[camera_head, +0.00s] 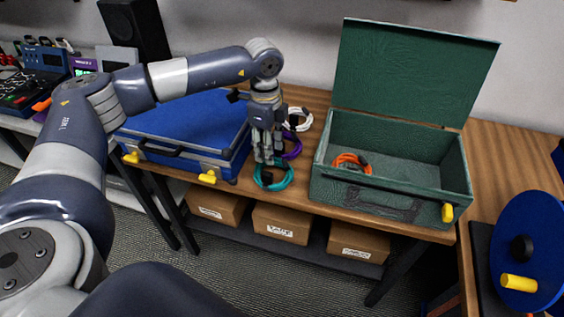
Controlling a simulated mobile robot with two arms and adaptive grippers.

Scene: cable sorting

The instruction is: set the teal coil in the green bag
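The teal coil (273,184) lies on the wooden table, between the blue case and the green case. The green bag shows as an open green case (387,203) with its lid raised at the back. An orange coil (352,161) lies inside it. My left gripper (267,160) points down right over the back of the teal coil and hides part of it. I cannot tell whether its fingers touch the coil or how far apart they are. My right gripper is not in view.
A purple coil (291,147) and a white coil (299,119) lie behind the teal one. A closed blue case (187,122) stands to the left. Cardboard boxes (281,223) sit on the shelf below. A blue reel (532,245) is at the right.

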